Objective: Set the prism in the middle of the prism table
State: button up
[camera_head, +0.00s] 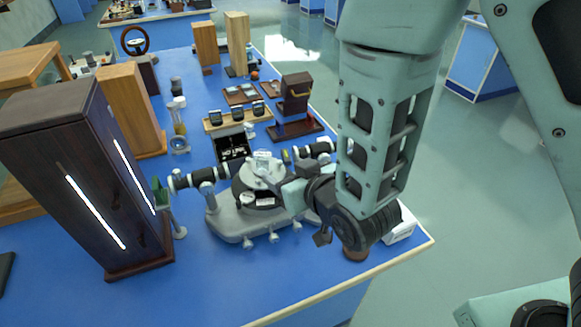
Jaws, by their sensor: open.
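A spectrometer with a grey base (238,224) stands on the blue bench. Its round, pale prism table (250,176) is at the middle, above a dark disc. A small clear block, which looks like the prism (263,157), shows at the far part of the prism table. I cannot tell exactly how it rests there. My gripper (287,184) is open, low at the right side of the prism table, reaching in from the right. It looks apart from the clear block. My gripper and wrist hide the right part of the spectrometer.
A tall dark lamp housing (85,180) with lit slits stands at the left. The spectrometer's tubes (190,180) stick out to both sides. Wooden blocks (132,105), a tray of small items (238,117) and a brown stand (296,98) are behind. The bench front is clear.

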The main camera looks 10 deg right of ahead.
jog(key=shift+s+d+r, duration=0.1)
jog(key=shift+s+r, duration=0.05)
jog(key=shift+s, duration=0.1)
jog(key=s+d+r+n+g+h, duration=0.1)
jog(key=s+d+r+g, duration=0.1)
jog(key=s, duration=0.4)
jog(key=s+d+r+g+h, duration=0.2)
jog(key=s+d+r+g, duration=0.1)
jog(key=s+g, duration=0.3)
jog(key=s+d+r+n+g+h, duration=0.1)
jog(key=s+d+r+g+h, duration=0.1)
jog(key=s, duration=0.6)
jog(key=shift+d+r+n+g, duration=0.3)
jog(key=shift+d+r+g, duration=0.5)
jog(key=shift+g, duration=0.3)
jog(key=shift+f, duration=0.1)
jog(key=shift+c, duration=0.3)
